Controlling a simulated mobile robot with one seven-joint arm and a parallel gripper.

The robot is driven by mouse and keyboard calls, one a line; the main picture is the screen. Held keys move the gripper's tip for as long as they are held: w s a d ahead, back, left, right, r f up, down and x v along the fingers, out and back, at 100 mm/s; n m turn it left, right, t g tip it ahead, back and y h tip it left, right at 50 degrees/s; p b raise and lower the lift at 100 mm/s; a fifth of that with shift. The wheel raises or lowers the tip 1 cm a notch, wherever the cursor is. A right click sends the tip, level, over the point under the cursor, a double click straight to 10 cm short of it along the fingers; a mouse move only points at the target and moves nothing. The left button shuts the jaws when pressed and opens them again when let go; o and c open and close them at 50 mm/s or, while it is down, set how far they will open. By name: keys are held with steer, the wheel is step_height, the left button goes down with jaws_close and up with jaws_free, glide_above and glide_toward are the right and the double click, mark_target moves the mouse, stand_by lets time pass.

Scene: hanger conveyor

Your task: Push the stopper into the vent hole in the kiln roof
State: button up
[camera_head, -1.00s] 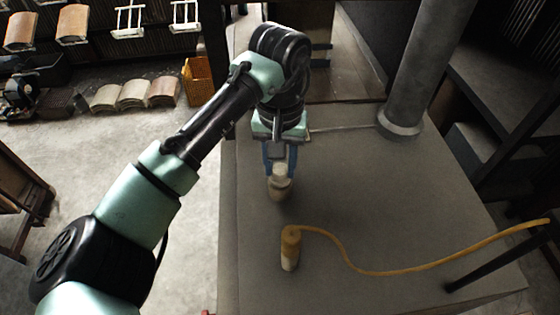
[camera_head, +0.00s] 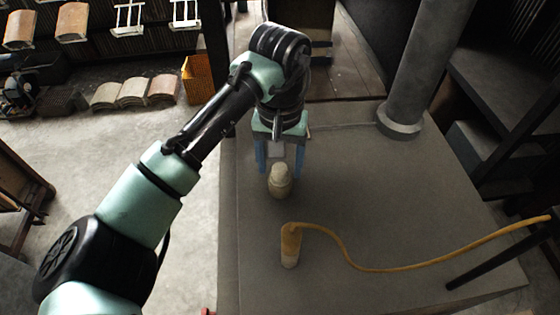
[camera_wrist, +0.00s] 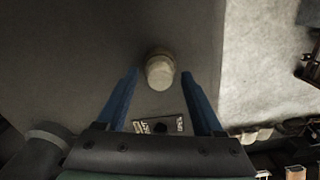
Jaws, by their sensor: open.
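The stopper (camera_head: 280,182) is a cream, rounded plug with a narrower knob on top. It is upright at the kiln roof (camera_head: 370,200), and whether its lower end sits in a hole cannot be seen. My gripper (camera_head: 280,170) is open, pointing down, with one blue finger on each side of the knob and visible gaps. In the wrist view the stopper (camera_wrist: 160,71) shows between the fingertips (camera_wrist: 160,75).
A yellow-topped cylinder (camera_head: 290,246) with a yellow cable (camera_head: 400,268) stands just in front of the stopper. A grey pipe (camera_head: 413,75) rises at the roof's back right. A dark rod (camera_head: 500,255) crosses the right edge. The roof between cable and pipe is clear.

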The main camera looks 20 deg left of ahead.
mark_target(280, 169)
steer(key=shift+o, duration=1.1)
steer(key=shift+r, duration=0.1)
step_height(280, 169, up, 13)
steer(key=b, duration=0.1)
steer(key=shift+b, duration=0.35)
